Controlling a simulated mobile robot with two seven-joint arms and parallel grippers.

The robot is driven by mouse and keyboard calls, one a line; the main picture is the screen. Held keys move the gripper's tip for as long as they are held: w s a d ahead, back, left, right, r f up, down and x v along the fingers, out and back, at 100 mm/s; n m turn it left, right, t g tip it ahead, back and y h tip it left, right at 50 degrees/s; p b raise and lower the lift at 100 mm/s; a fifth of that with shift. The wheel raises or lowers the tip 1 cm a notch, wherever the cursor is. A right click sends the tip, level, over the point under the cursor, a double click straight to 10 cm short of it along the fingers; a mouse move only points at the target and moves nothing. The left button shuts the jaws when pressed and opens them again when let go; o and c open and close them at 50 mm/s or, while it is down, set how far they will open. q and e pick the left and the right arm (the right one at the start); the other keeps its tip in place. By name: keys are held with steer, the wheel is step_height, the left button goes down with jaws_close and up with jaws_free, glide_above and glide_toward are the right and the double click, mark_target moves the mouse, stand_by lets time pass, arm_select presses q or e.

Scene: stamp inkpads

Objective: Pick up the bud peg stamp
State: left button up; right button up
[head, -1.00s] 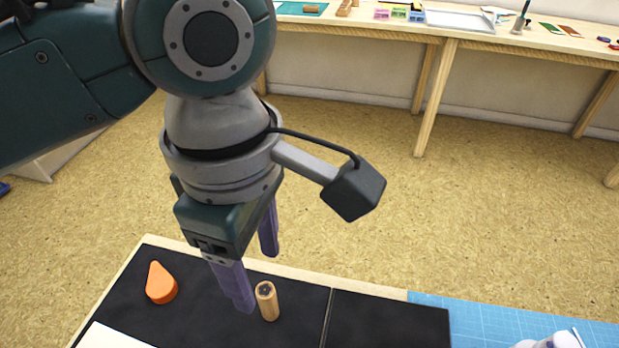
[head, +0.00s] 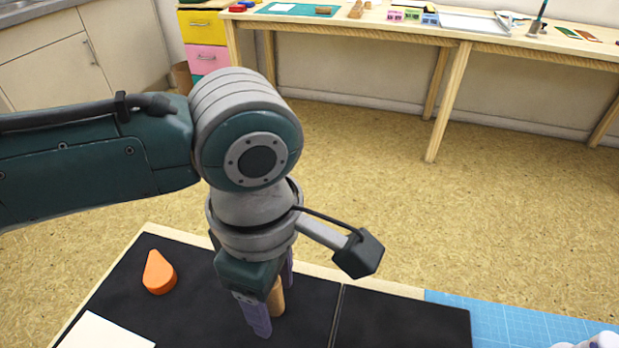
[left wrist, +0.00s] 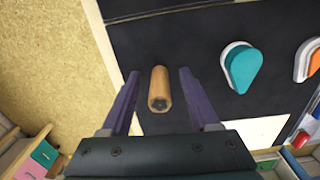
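In the left wrist view the peg lies between the fingertips of my left gripper (left wrist: 159,76), with a gap on both sides.
An orange drop-shaped piece (head: 159,272) lies on the black mat (head: 190,300). A teal drop-shaped piece (left wrist: 241,67) shows in the left wrist view. A white sheet (head: 105,333) is at the front left, a blue cutting mat (head: 500,322) at right. A long workbench (head: 470,35) stands behind.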

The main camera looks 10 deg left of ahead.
arm_select(q)
jaws_close()
stand_by(0.3)
steer(key=shift+r, duration=0.1)
step_height(320, 180, up, 20)
steer(key=p, duration=0.7)
steer(key=c, duration=0.6)
jaws_free()
steer(key=shift+c, duration=0.2)
jaws_close()
